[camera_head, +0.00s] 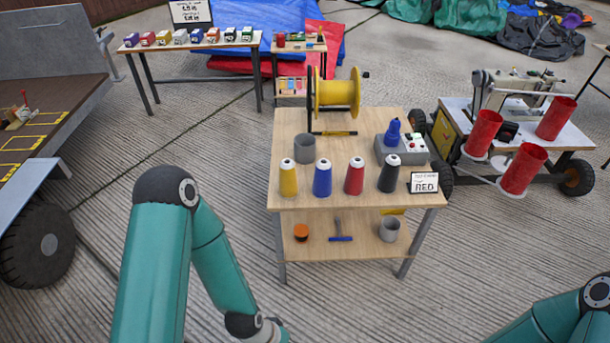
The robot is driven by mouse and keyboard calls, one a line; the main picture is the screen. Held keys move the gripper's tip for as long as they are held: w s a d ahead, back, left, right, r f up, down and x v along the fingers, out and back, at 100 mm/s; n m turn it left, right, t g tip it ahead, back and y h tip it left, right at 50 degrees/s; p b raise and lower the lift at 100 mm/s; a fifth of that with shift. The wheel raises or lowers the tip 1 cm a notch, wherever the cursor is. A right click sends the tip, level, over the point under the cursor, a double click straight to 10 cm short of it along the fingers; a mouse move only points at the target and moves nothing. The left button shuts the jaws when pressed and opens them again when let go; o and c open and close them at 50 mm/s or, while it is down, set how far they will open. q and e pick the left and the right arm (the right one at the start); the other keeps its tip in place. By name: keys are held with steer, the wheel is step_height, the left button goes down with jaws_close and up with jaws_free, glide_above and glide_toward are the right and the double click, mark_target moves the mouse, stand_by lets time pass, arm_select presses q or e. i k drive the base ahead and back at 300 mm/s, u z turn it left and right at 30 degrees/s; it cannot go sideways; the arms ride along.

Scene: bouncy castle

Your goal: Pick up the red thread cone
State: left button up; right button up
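The red thread cone (354,177) stands upright with a pale top on the wooden table (365,123), between a blue cone (322,179) on its left and a black cone (389,175) on its right. A yellow cone (288,178) stands at the left end of this row. My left arm comes in at the lower left and its wrist end is at the bottom edge, in front of the table. My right arm shows only at the lower right corner. Neither gripper's fingers are in the picture. Nothing touches the red cone.
A card reading RED (424,183) stands at the table's right front corner. Behind the cones are a grey cup (304,147), a yellow spool (337,92) on a stand and a grey box (401,150) with a blue item on it. A cart (560,135) with red cylinders stands right.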

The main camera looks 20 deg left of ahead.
mark_target(353, 187)
steer(key=u, duration=0.75)
steer(key=i, duration=0.95)
steer(key=z, duration=0.05)
steer(key=k, duration=0.75)
steer(key=u, duration=0.25)
steer(key=i, duration=0.85)
steer(key=z, duration=0.1)
